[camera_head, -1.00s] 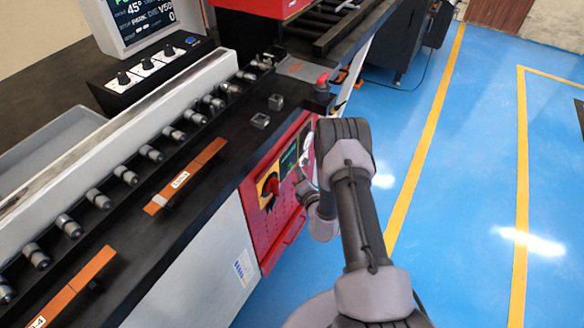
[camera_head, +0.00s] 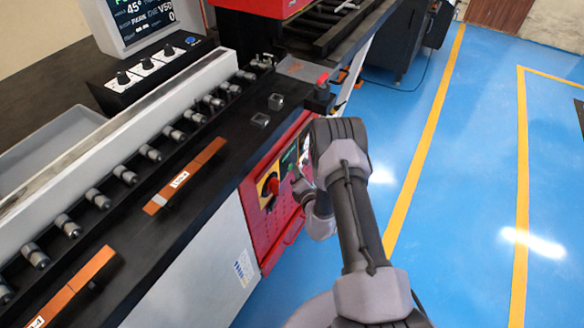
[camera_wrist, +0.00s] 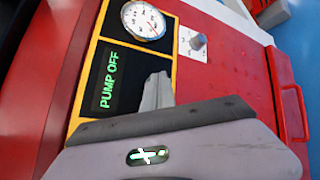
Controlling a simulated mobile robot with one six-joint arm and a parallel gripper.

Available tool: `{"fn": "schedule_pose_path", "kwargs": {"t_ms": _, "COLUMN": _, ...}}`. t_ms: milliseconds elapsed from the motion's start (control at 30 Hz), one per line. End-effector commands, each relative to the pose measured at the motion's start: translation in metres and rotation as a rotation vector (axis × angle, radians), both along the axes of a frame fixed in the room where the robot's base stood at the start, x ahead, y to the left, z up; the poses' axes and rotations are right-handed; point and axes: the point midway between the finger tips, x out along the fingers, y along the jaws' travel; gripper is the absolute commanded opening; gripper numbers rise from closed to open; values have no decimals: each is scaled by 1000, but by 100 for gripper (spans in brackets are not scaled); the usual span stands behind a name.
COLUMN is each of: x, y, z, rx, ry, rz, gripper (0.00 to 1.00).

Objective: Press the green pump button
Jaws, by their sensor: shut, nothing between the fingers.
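The pump panel (camera_wrist: 80,93) is a black plate with a yellow border on the red cabinet. Its display (camera_wrist: 109,78) reads PUMP OFF in green letters, with a round gauge (camera_wrist: 143,20) beside it. I cannot make out the green pump button in the wrist view; my gripper covers the lower part of the panel. My gripper (camera_wrist: 158,90) is shut and empty, its grey fingertips in front of the black plate beside the display. I cannot tell whether they touch it. In the head view my gripper (camera_head: 300,187) is at the red cabinet front (camera_head: 262,230), partly hidden by my arm.
A red rotary switch (camera_head: 271,187) on a yellow plate is left of my gripper. A red mushroom button (camera_head: 322,79) stands on a black box above. A small metal knob (camera_wrist: 197,42) and a red handle (camera_wrist: 294,112) project from the cabinet. Blue floor at right is free.

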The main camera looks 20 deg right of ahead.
Motion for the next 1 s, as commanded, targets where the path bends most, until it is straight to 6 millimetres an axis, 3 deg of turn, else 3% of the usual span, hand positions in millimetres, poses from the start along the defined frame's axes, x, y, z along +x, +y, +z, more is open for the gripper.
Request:
{"fn": "schedule_pose_path", "kwargs": {"t_ms": 500, "x": 2, "y": 1, "z": 0, "rx": 0, "ry": 0, "rz": 0, "gripper": 0}}
{"fn": "schedule_pose_path", "kwargs": {"t_ms": 1000, "x": -12, "y": -9, "z": 0, "rx": 0, "ry": 0, "rz": 0, "gripper": 0}}
